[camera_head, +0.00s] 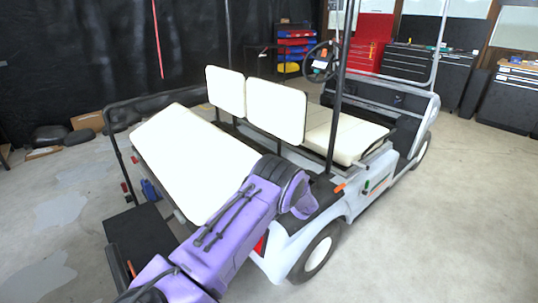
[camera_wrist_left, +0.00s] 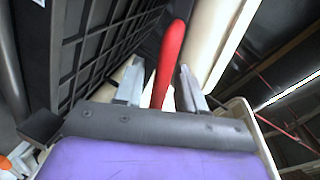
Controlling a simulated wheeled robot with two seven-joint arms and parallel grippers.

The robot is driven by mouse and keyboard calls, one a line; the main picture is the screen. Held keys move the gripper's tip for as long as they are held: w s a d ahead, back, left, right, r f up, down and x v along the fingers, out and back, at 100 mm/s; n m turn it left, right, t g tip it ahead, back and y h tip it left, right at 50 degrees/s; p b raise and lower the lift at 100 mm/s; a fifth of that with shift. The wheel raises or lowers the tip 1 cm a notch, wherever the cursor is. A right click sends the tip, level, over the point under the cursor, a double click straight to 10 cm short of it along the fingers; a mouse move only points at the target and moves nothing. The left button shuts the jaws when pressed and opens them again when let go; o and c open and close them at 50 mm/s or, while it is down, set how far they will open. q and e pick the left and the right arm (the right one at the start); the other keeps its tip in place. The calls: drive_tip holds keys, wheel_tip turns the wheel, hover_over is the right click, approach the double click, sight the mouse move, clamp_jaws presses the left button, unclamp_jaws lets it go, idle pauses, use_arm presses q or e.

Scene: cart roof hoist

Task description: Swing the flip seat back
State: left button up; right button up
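The flip seat's white cushion (camera_head: 190,160) lies tilted at the rear of the cart, behind the white backrests (camera_head: 275,108). A purple arm of mine reaches over the cart's rear corner in the head view, and its gripper is hidden there. In the left wrist view my left gripper (camera_wrist_left: 160,75) has its two grey fingers on either side of a red handle (camera_wrist_left: 168,58). A gap shows between the left finger and the handle; the right finger is close to it. A black ribbed panel (camera_wrist_left: 95,45) fills the left of that view. My right gripper is not in view.
A black rail (camera_head: 150,100) runs around the seat's far side, and a dark rear step (camera_head: 140,240) sits low behind it. The roof post (camera_head: 338,100) stands upright beside the front seat. Open floor (camera_head: 460,210) lies to the right.

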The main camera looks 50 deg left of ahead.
use_arm(q)
drive_tip(key=d+r+b, duration=0.1)
drive_tip(key=d+r, duration=0.1)
drive_tip(key=d, duration=0.8)
drive_tip(key=shift+s+d, duration=0.15)
drive_tip(key=shift+s, duration=0.15)
